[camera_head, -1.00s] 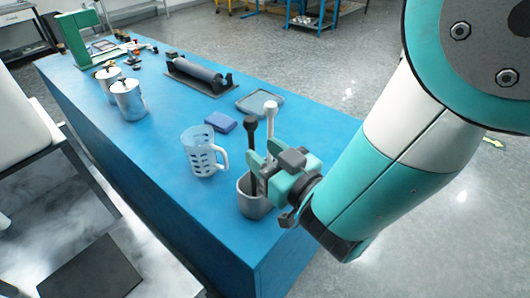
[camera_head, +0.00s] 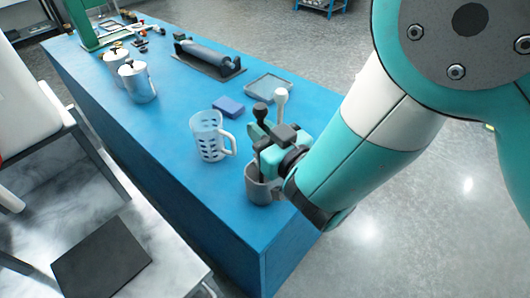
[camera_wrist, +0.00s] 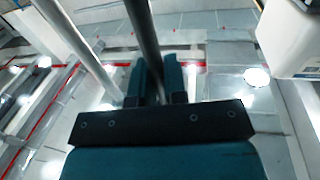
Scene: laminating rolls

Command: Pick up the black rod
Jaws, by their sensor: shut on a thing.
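The black rod, with a round black knob (camera_head: 259,111) on top, stands close to upright. My gripper (camera_head: 262,134) is shut on its shaft, below the knob. In the wrist view the dark shaft (camera_wrist: 147,45) runs between the two fingers (camera_wrist: 153,82). A grey metal cup (camera_head: 256,192) stands below on the blue table. The rod's lower part is largely hidden behind my gripper, and I cannot see its bottom end. A white rod (camera_head: 281,96) with a white knob stands just right of the black one, outside my fingers; it passes on the left in the wrist view (camera_wrist: 75,45).
A clear measuring jug (camera_head: 208,137) stands left of the cup. A blue block (camera_head: 229,106) and a grey tray (camera_head: 268,83) lie behind it. A roller on a stand (camera_head: 208,58) and metal canisters (camera_head: 138,83) are farther back. The table's front is clear.

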